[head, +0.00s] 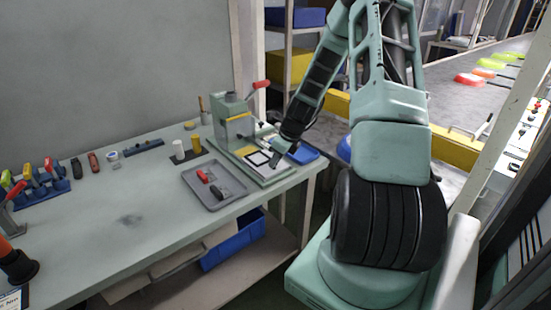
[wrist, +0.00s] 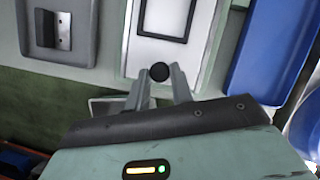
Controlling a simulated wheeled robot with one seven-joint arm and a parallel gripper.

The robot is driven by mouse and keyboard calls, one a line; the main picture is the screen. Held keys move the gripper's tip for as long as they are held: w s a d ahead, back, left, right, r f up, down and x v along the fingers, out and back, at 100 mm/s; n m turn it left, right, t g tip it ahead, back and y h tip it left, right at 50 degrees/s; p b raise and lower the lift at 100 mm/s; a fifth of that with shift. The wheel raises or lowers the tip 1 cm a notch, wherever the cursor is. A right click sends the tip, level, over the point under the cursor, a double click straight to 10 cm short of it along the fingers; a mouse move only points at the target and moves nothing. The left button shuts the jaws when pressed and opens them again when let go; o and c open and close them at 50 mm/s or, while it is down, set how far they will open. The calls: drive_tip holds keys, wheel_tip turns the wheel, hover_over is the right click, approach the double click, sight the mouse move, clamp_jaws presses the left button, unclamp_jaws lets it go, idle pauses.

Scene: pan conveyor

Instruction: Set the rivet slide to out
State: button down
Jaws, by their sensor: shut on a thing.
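The rivet slide, a white plate with a black square frame, lies on the green base of the press (head: 235,122) in the head view (head: 258,158). In the wrist view the slide (wrist: 146,52) is at the top middle, with a round black knob (wrist: 160,72) at its near end. My gripper (wrist: 161,80) is shut on this knob, one finger on each side. In the head view my gripper (head: 284,148) reaches down at the slide's right side, and the knob cannot be made out there.
A grey tray (head: 232,178) with small red and dark parts lies left of the press. A blue tray (head: 306,153) lies close on the right. A red-handled lever (head: 261,85) rises above the press. The bench middle is mostly clear.

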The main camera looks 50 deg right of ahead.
drive_tip(key=c, duration=1.2)
unclamp_jaws()
drive_tip(key=shift+s, duration=0.3)
drive_tip(key=v, duration=1.7)
drive_tip(key=shift+r, duration=0.25)
drive_tip(key=shift+a, duration=0.1)
drive_tip(key=w+a+n+g+y, duration=0.1)
drive_tip(key=w+a+n, duration=0.1)
drive_tip(key=a+n, duration=0.95)
drive_tip(key=w+a+n+g+y, duration=0.15)
drive_tip(key=a+n, duration=0.55)
drive_tip(key=a, duration=1)
drive_tip(key=s+a+n+g+h, duration=0.2)
drive_tip(key=s+a+n, duration=1.5)
drive_tip(key=n, duration=0.6)
drive_tip(key=shift+s+a+h, duration=0.35)
drive_tip(key=shift+a, duration=0.8)
